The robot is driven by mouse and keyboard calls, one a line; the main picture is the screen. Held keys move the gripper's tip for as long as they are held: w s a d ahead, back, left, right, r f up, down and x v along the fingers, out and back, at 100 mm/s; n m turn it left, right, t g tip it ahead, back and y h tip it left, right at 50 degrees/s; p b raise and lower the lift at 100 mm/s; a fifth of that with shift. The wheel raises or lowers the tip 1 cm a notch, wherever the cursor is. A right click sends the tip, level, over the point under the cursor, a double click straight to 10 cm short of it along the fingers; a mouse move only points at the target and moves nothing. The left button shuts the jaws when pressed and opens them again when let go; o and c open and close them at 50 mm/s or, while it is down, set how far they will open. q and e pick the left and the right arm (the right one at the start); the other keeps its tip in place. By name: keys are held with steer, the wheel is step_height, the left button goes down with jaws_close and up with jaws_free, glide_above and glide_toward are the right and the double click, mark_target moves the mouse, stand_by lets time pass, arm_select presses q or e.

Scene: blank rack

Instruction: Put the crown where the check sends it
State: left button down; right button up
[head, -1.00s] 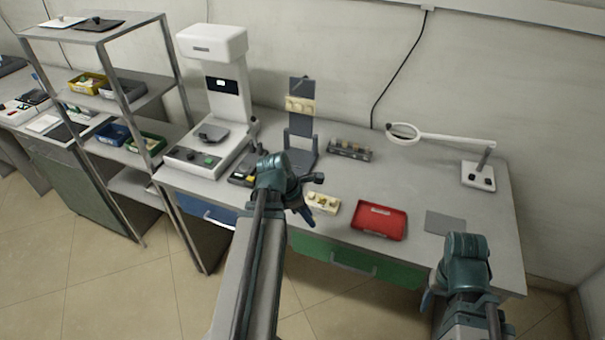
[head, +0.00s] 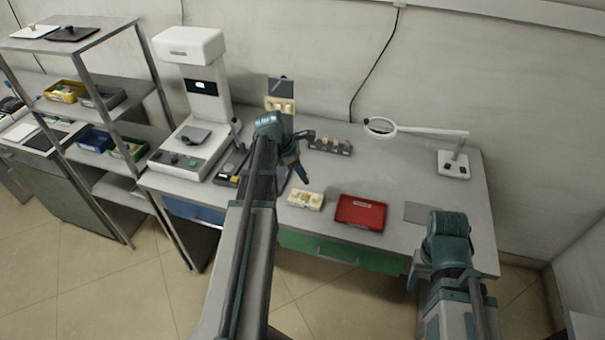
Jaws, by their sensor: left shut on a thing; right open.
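The crown itself is too small or hidden to make out. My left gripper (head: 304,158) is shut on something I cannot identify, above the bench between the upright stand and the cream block. The cream block (head: 306,201) with small raised pieces lies on the bench just below that gripper. A dark upright stand (head: 281,87) carries a cream piece (head: 281,105); its base is partly hidden by my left arm. My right gripper (head: 412,276) is open, low at the bench's front right edge, its fingers mostly hidden.
A red tray (head: 361,212) and grey mat (head: 424,212) lie at front right. A dark rack (head: 330,147) with several blanks stands behind. A white machine (head: 189,45) stands left, a magnifier lamp (head: 453,163) right. Shelving (head: 120,103) holds several bins. Bench between rack and lamp is clear.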

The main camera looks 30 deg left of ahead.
mark_target(305, 194)
arm_select(q)
steer(key=shift+f+b, duration=2.5)
steer(key=shift+f, duration=0.2)
steer(key=shift+f+b, duration=1.25)
steer(key=c, duration=0.5)
jaws_free()
steer(key=shift+r, duration=0.1)
steer(key=shift+c, duration=0.2)
steer(key=p+v, duration=1.3)
steer(key=v, duration=0.1)
steer(key=shift+w, duration=0.1)
steer(key=shift+d, duration=0.1)
